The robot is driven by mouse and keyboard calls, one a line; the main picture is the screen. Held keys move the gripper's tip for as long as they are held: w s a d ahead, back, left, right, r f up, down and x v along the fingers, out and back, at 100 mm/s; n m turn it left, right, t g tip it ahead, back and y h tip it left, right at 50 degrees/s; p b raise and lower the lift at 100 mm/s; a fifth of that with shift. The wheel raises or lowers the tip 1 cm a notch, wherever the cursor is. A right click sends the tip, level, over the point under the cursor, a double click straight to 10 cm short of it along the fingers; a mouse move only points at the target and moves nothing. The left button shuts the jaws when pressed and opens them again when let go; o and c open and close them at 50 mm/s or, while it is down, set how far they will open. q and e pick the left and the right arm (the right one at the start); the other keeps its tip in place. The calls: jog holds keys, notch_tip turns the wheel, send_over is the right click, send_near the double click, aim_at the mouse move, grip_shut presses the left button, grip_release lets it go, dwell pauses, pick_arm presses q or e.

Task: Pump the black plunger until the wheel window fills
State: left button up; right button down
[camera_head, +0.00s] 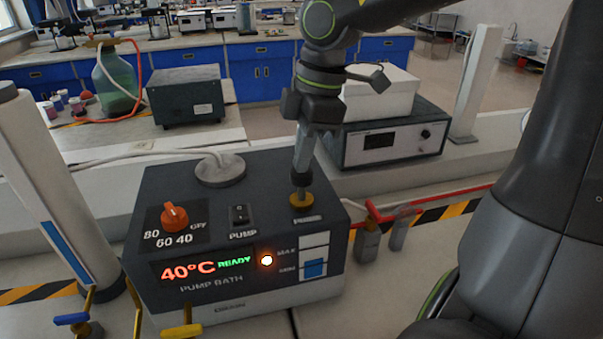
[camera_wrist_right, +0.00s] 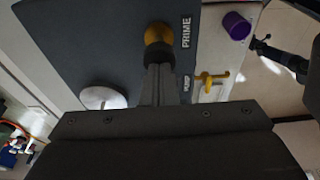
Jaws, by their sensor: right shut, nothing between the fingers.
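The dark grey pump bath (camera_head: 215,290) stands on the bench, its display reading 40°C READY. The plunger shows as a dark stem in a brass collar (camera_head: 301,201) on its top right, by the PRIME label; the collar also shows in the wrist view (camera_wrist_right: 157,33). My right gripper (camera_head: 302,180) is shut and points down onto the plunger, its tips at or touching its top; they hide most of it. The level window (camera_head: 315,268) on the front, beside MAX and MIN, is blue low down and pale above. No wheel shows at it. My left gripper is not in view.
An orange dial (camera_head: 173,215) and a black PUMP switch (camera_head: 240,214) sit left of the plunger. A red-handled valve (camera_head: 374,212) and pipe are close on the right. A grey instrument box (camera_head: 388,142) stands behind. A white column (camera_head: 45,190) stands at left.

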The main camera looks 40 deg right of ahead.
jog(key=shift+f+b, duration=1.05)
jog(key=shift+f, duration=0.2)
jog(key=shift+r, duration=0.1)
notch_tip(320, 180, up, 4)
jog(key=p, duration=0.3)
jog(key=shift+f+p, duration=0.2)
jog(key=shift+p, duration=0.2)
